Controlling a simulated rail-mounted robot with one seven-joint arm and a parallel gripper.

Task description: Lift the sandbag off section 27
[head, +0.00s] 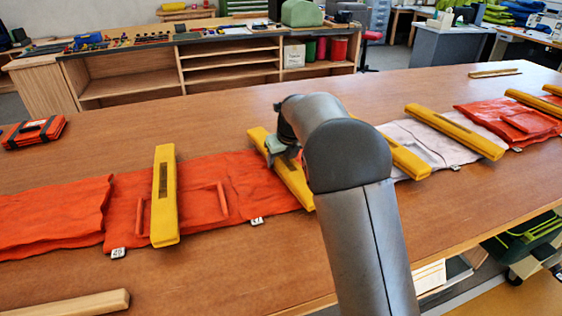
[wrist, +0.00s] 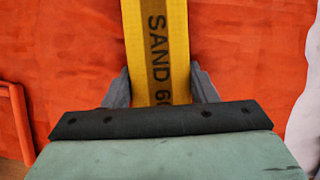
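A yellow sandbag (head: 293,183) lies across the right end of the orange fabric (head: 250,180), partly hidden behind my arm. In the wrist view the same sandbag (wrist: 158,45) shows a dark strip lettered "SAND". My gripper (wrist: 160,85) is over it, with one finger on each side, very close to its edges; whether they press on it I cannot tell. In the head view my gripper (head: 282,150) is at the sandbag's far part. A small white tag (head: 256,221) lies at the fabric's near edge, left of this sandbag; its number is too small to read surely.
Another sandbag (head: 164,195) lies to the left on orange fabric, near a second tag (head: 118,253). More sandbags (head: 454,131) lie on pale and orange fabric to the right. An orange bundle (head: 34,132) is at far left, a wooden bar (head: 75,304) near the front.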

